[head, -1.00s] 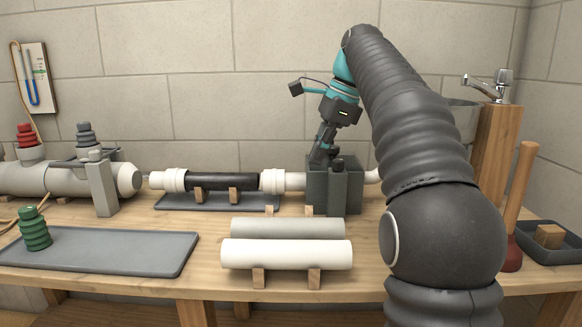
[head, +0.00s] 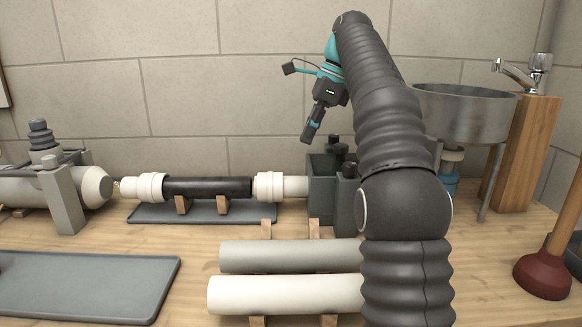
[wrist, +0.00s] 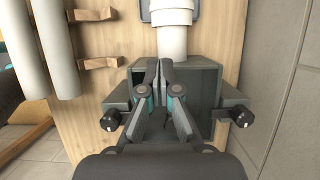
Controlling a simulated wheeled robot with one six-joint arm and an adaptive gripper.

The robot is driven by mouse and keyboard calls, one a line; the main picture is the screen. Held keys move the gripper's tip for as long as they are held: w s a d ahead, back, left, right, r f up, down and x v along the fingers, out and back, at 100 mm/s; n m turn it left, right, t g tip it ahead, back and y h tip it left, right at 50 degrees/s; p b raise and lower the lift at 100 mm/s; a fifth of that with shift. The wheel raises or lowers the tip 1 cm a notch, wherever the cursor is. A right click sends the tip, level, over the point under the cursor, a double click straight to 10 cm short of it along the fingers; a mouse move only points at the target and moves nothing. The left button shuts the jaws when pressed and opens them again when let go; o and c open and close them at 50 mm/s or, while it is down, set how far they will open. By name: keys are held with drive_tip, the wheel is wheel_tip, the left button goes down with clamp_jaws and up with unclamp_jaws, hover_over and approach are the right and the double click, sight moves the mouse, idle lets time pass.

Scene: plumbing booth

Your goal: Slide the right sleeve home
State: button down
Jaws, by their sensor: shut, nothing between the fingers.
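The right sleeve (head: 269,186) is a white ringed collar at the right end of the black pipe (head: 208,188). The sleeve's white rings also show at the top of the wrist view (wrist: 171,14). The left sleeve (head: 150,187) is at the black pipe's other end. My gripper (head: 307,139) is shut and empty, above the clamp block and right of the sleeve. Its fingers (wrist: 159,64) show in the wrist view.
Wooden supports (head: 222,205) hold the black pipe over a grey tray (head: 150,213). Two loose pipes (head: 280,292) lie in front. A metal basin (head: 462,112) and plunger (head: 543,274) stand at the right. A grey mat (head: 85,285) lies front left.

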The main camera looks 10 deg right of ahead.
sight(265, 181)
drive_tip(key=shift+x, duration=4.75)
drive_tip(key=a, duration=0.3)
drive_tip(key=w+a, duration=0.1)
drive_tip(key=a, duration=0.1)
drive_tip(key=shift+a, duration=0.15)
drive_tip(key=v, duration=1)
